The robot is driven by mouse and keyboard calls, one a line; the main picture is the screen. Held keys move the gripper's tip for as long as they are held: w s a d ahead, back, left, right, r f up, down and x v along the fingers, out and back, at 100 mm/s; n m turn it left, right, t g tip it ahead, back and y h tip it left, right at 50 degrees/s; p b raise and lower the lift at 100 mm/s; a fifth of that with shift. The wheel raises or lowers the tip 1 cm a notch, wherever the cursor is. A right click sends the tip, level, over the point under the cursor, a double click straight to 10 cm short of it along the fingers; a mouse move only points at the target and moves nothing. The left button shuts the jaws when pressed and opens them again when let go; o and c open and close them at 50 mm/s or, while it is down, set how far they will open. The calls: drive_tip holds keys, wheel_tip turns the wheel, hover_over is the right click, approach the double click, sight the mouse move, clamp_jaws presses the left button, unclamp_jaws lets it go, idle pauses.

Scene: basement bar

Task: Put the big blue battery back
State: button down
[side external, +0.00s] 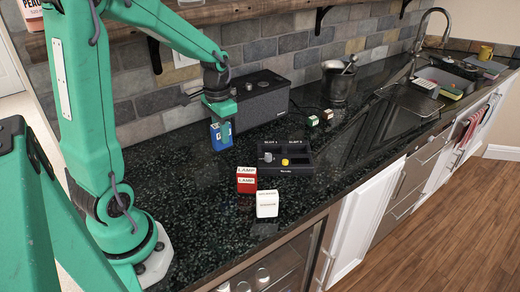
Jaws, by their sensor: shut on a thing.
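A blue battery (221,136) with pale markings is upright below my gripper (219,117), which is shut on its top. Whether its lower end touches the counter is hard to tell. A black dock (298,168) marked SLOT 1 and SLOT 2 lies to the right of the battery and apart from it. A small grey part and a small yellow part show on the dock. A red block (247,183) with a white top marked LAMP and a white block (267,206) with small lettering stand in front of the dock.
A dark speaker-like box (262,101) stands behind my gripper by the brick wall. Two small pale blocks (313,120) and a dark pot (338,83) are further right. The black counter (190,190) is clear left of the red block. Its front edge runs close to the white block.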

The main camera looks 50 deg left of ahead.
drive_tip(key=shift+f, duration=4.65)
drive_tip(key=shift+f, duration=0.15)
drive_tip(key=c, duration=1.2)
unclamp_jaws()
drive_tip(key=shift+o, duration=0.2)
drive_tip(key=shift+r, duration=6.15)
drive_tip(key=shift+d, duration=0.1)
